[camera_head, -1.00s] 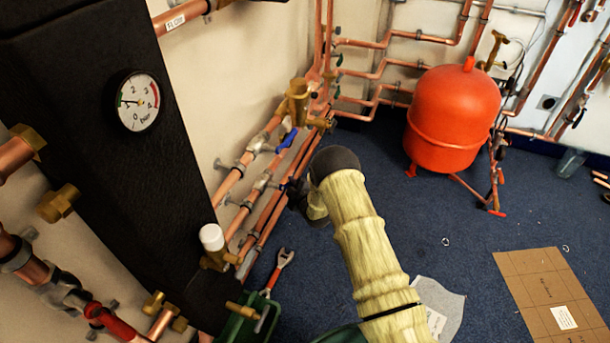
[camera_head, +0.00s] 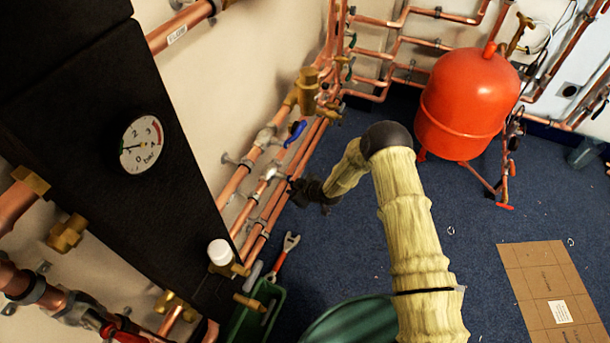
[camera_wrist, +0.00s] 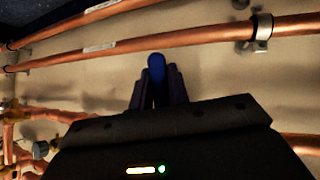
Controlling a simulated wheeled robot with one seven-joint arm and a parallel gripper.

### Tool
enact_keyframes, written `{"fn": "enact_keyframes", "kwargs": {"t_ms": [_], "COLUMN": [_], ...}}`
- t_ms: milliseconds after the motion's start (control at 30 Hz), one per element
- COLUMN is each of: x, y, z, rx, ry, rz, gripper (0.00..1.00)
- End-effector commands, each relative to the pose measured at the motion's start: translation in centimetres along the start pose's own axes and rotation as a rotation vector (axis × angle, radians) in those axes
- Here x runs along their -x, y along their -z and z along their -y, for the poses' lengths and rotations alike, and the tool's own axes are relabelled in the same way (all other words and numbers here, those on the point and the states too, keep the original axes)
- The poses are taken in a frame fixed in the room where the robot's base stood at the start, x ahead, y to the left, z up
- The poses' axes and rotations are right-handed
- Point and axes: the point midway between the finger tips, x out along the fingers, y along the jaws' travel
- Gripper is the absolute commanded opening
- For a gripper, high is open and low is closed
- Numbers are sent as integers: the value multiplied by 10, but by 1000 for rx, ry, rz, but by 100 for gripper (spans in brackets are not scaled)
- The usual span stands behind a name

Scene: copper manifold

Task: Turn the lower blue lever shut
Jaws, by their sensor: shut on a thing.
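The lower blue lever (camera_wrist: 157,66) shows in the wrist view as a dark blue tip between the two fingers of my gripper (camera_wrist: 158,88), which is shut on it. In the head view my gripper (camera_head: 302,190) is at the lower valve (camera_head: 269,173) on the copper pipes, and it hides that lever. The lever's exact angle to its pipe cannot be told. The upper blue lever (camera_head: 295,133) is in plain sight on the pipe above, apart from my gripper.
Copper pipes (camera_head: 236,182) run close along the wall beside my gripper. A black unit with a pressure gauge (camera_head: 141,145) stands at left. A red tank (camera_head: 463,104) stands at the back right. A wrench (camera_head: 284,254) sticks up from a green box.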

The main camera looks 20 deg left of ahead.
Motion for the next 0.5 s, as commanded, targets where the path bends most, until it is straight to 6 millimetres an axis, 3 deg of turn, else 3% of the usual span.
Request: {"fn": "enact_keyframes", "kwargs": {"t_ms": [500], "x": [5], "y": [-2], "z": [19], "rx": [-166], "ry": [158], "rz": [44], "gripper": [0]}}
